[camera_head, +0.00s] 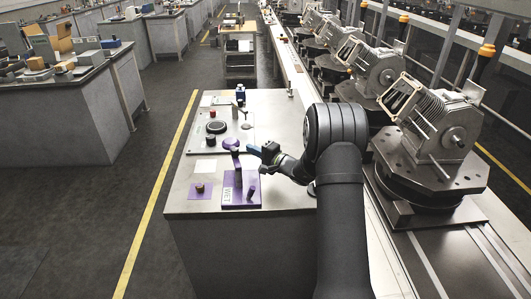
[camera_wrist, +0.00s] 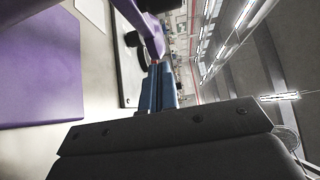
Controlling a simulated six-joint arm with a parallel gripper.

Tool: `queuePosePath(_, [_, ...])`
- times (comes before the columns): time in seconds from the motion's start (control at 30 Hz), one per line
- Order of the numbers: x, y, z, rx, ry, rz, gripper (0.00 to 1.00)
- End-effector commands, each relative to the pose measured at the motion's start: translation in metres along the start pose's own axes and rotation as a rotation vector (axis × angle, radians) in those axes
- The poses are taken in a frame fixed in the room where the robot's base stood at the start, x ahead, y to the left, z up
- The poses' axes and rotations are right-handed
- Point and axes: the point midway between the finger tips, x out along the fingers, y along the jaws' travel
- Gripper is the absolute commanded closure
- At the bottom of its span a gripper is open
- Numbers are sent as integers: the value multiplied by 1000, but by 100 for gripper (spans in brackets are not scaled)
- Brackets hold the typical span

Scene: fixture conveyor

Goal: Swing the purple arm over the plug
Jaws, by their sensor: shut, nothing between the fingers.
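A purple fixture plate (camera_head: 229,203) with a white label lies on the near part of the bench. A purple post with the purple arm (camera_head: 237,164) rises from it, with a round purple top (camera_head: 231,144). A short dark peg (camera_head: 250,193) stands on the plate. Left of it is a small purple square with a dark knob (camera_head: 201,188); I cannot tell which is the plug. My gripper (camera_head: 254,150) is shut and empty, its blue fingertips just right of the purple top. In the wrist view the fingers (camera_wrist: 159,88) reach the purple arm (camera_wrist: 145,28); contact is unclear.
Behind stands a grey panel (camera_head: 243,131) with a red button (camera_head: 212,113), a black round dial (camera_head: 216,127) and a small lever. A white card (camera_head: 205,166) lies left of the arm. The conveyor with motor fixtures (camera_head: 437,125) runs along the right. The bench's left front corner is clear.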

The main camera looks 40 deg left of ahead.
Motion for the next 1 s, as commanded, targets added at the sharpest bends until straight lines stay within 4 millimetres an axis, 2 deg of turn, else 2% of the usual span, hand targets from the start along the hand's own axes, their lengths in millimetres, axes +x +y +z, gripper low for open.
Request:
queuePosePath(0.2, [10,1,11,1,1,2,100])
queuePosePath(0.67, [11,1,11,0,-7,1,100])
queuePosePath(1.0, [24,1,15,-1,-153,0,100])
